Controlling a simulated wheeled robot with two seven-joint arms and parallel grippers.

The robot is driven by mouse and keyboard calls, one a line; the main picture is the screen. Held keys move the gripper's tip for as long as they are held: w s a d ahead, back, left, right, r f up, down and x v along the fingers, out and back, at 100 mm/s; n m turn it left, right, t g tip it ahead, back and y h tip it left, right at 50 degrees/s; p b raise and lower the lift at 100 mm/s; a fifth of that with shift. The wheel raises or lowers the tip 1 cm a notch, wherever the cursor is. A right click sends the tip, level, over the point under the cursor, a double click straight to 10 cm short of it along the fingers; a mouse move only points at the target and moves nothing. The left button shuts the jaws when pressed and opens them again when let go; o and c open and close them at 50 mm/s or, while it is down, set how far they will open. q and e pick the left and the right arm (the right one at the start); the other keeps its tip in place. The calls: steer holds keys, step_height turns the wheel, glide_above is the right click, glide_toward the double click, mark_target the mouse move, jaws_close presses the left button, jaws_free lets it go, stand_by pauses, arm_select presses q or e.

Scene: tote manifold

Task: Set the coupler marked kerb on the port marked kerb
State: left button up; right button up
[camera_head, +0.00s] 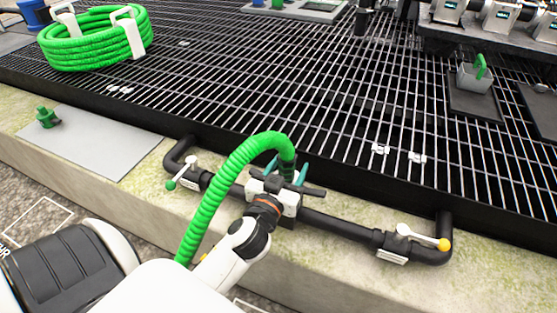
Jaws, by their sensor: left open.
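My left gripper (286,170) is over the middle of a black pipe manifold (335,226). Its teal fingertips are apart, one on each side of the dark lower end of a green ribbed hose (246,146). The hose end points down at the manifold's middle; the gripper body hides whether it is seated on a port. The hose arches up and runs down to the lower left. A small green fitting (47,118) stands on a grey plate at the left. No kerb marking is readable on any coupler or port. My right gripper is out of view.
The manifold has a green-tipped lever (182,174) on its left and a yellow-tipped lever (424,237) on its right. A coiled green hose (92,40) lies on black grating behind. A grey box (474,78) with a green handle stands at the right.

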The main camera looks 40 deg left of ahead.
arm_select(q)
steer(key=v, duration=1.1)
steer(key=shift+r, duration=0.1)
